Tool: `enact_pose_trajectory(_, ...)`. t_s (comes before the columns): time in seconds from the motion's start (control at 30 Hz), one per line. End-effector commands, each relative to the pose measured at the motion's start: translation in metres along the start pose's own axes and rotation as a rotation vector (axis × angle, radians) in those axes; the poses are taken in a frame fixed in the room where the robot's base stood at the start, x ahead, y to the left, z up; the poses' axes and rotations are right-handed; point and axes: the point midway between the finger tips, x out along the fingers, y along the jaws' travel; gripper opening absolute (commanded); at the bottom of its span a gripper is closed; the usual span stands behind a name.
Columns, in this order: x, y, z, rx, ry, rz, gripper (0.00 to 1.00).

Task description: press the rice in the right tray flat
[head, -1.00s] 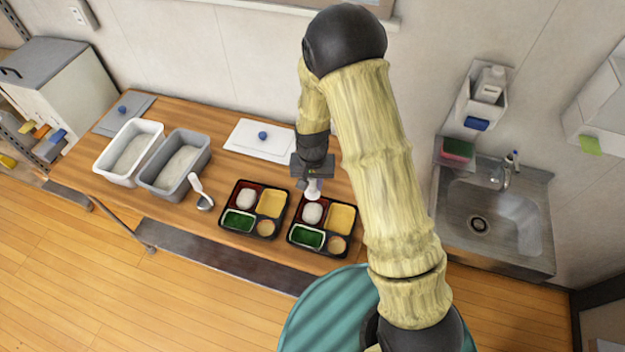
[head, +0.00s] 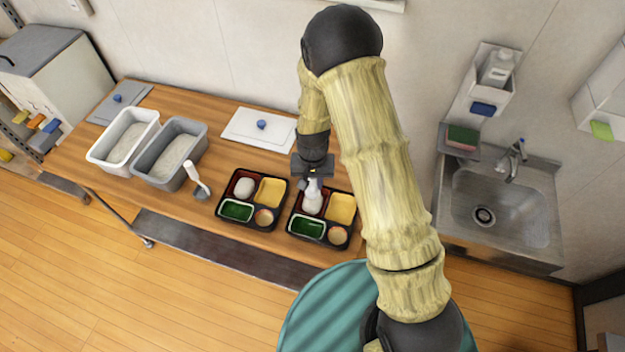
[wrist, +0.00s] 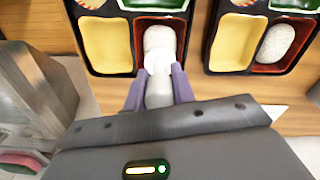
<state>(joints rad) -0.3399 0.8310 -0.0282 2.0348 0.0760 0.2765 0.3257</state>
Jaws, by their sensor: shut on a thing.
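The right tray (head: 293,221) is black, with a red compartment holding white rice (head: 311,208), a yellow section, a green section and a small round tan cup. My gripper (head: 313,178) is above the back of this tray, shut on a white tool (head: 313,187). The tool's lower end is over the rice and covers part of it; I cannot tell whether it touches. In the wrist view, the purple fingers (wrist: 158,88) grip the tool's pale handle (wrist: 158,95), and the rice (wrist: 159,36) lies in the red compartment beyond it.
A matching left tray (head: 221,209) with an oval rice mound (head: 244,187) stands beside it. Further left are a white-handled scoop (head: 198,180), a grey bin (head: 199,148) and a white bin (head: 94,157). A white lid (head: 238,133) lies behind. A sink (head: 510,230) is right.

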Motion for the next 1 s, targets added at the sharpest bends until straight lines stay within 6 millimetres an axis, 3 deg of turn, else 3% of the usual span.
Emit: enact_pose_trajectory(1.0,0.0084,-0.0001,0.0,0.0,0.0,0.0,0.0)
